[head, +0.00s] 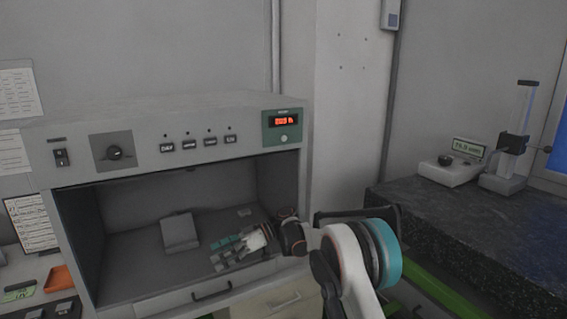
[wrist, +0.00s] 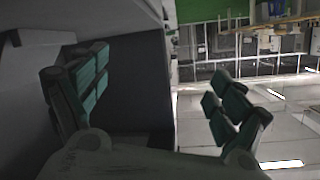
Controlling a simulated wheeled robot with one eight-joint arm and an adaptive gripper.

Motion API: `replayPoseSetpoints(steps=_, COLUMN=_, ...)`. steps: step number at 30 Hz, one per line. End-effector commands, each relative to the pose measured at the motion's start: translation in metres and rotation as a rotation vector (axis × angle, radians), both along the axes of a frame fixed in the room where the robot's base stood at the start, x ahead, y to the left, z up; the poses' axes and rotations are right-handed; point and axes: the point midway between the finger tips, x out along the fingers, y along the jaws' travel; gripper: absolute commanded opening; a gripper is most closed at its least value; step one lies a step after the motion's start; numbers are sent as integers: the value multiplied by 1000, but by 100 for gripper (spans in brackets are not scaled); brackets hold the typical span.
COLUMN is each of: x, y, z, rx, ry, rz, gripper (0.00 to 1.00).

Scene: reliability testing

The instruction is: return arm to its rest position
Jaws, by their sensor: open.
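My gripper (head: 228,251) shows in the head view at the open front of the grey test chamber (head: 200,118), near the right part of its floor. My arm reaches in from the lower right. In the wrist view my gripper (wrist: 155,105) has its two teal-padded fingers spread wide apart, with nothing between them. The grey chamber wall (wrist: 95,25) fills the left of that view behind one finger.
A grey block (head: 180,232) sits on the chamber floor left of my gripper. A drawer with a handle (head: 212,292) is below. An orange tray (head: 58,279) lies at the left. A dark stone table (head: 450,225) with a measuring stand (head: 508,160) stands at the right.

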Motion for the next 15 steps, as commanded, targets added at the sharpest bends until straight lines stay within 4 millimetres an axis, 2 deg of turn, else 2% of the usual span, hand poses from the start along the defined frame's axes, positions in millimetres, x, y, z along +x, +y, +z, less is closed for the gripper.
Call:
replayPoseSetpoints(steps=8, x=0, y=-6, z=13, rx=-41, ry=15, rz=-32, gripper=90)
replayPoseSetpoints(steps=15, x=-1, y=-17, z=33, rx=-101, ry=37, rz=-86, gripper=90)
